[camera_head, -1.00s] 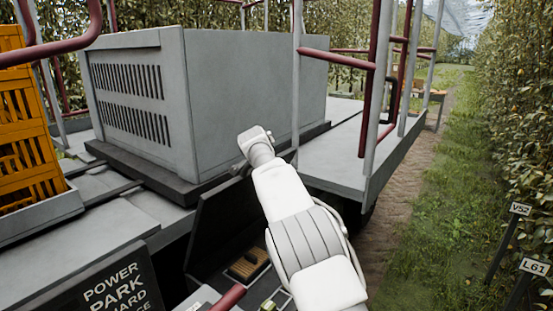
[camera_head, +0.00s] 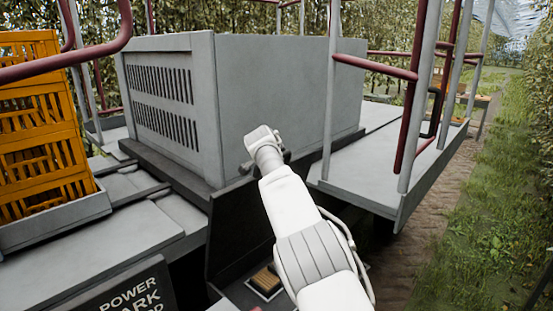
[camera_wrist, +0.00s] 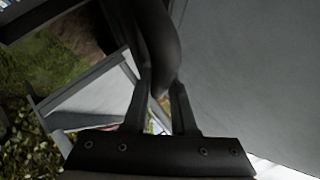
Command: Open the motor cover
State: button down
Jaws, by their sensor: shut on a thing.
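The motor cover (camera_head: 232,236) is a dark panel standing raised and close to upright below the big grey box. The compartment in front of it is partly in view. My gripper shows in the wrist view (camera_wrist: 162,90), with its two dark fingers shut on a dark curved bar, the handle (camera_wrist: 155,38). In the head view my white wrist hides most of the gripper, which is at the top of the cover. Where the handle joins the cover is not clear.
A brown block (camera_head: 266,281) sits in the compartment. The grey louvred box (camera_head: 275,95) stands just behind the cover. Red rails (camera_head: 372,65) and a grey platform (camera_head: 385,165) are to the right. Orange crates (camera_head: 40,125) stand left. A grassy path runs at far right.

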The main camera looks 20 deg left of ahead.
jog(key=c, duration=0.7)
grip_release()
jog(key=shift+c, duration=0.2)
jog(key=shift+s+d+r+b, duration=0.1)
jog(key=shift+s+r+b, duration=0.15)
jog(key=shift+s+b, duration=0.3)
jog(key=b+v, duration=0.6)
jog(key=v, duration=1)
jog(key=shift+d+r, duration=0.1)
